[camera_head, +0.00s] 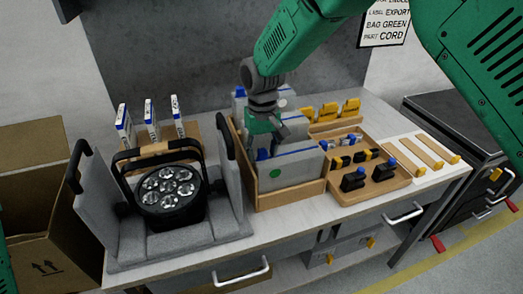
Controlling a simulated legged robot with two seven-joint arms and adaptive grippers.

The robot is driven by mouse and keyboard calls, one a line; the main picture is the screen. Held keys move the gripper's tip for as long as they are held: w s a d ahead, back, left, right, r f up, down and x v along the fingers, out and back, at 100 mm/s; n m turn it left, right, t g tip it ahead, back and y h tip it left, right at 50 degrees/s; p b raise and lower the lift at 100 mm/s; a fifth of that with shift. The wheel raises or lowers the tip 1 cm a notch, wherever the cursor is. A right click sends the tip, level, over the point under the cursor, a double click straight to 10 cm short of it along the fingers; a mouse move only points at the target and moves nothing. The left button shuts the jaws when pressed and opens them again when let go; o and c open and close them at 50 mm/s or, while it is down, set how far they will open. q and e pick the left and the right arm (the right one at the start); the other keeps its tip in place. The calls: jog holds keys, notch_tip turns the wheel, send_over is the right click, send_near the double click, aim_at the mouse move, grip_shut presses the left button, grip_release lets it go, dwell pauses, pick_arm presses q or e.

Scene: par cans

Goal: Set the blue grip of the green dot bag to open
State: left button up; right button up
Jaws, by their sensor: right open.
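The green dot bag (300,171) is a flat grey packet with a green dot on its front. It stands upright at the front of a wooden box on the bench. A small blue piece (262,154) shows at its top left, close to my gripper's fingers, and another blue piece (324,144) shows at its top right. I cannot tell which is the blue grip or how it is set. My right gripper (266,146) points down over the box, open, just behind the bag's top edge. Contact is unclear. The left gripper is out of view.
A par can (168,192) sits in a grey foam cradle (190,240) at left. A wooden tray (343,197) of black parts with blue and yellow pieces lies right of the box. Yellow-tipped strips (424,152) lie farther right. A wall sign (384,22) reads "BAG GREEN".

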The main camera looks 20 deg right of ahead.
aim_at(313, 147)
jog(key=shift+d, duration=0.1)
grip_shut()
jog(key=d+p, duration=0.1)
jog(key=d, duration=0.3)
jog(key=d+p, duration=0.1)
jog(key=d, duration=0.4)
jog(key=d+p, duration=0.1)
jog(key=d, duration=0.4)
jog(key=shift+w+d, duration=0.2)
jog(key=shift+w, duration=0.05)
jog(key=shift+d, duration=0.45)
jog(key=shift+a, duration=0.15)
grip_release()
jog(key=shift+a, duration=0.15)
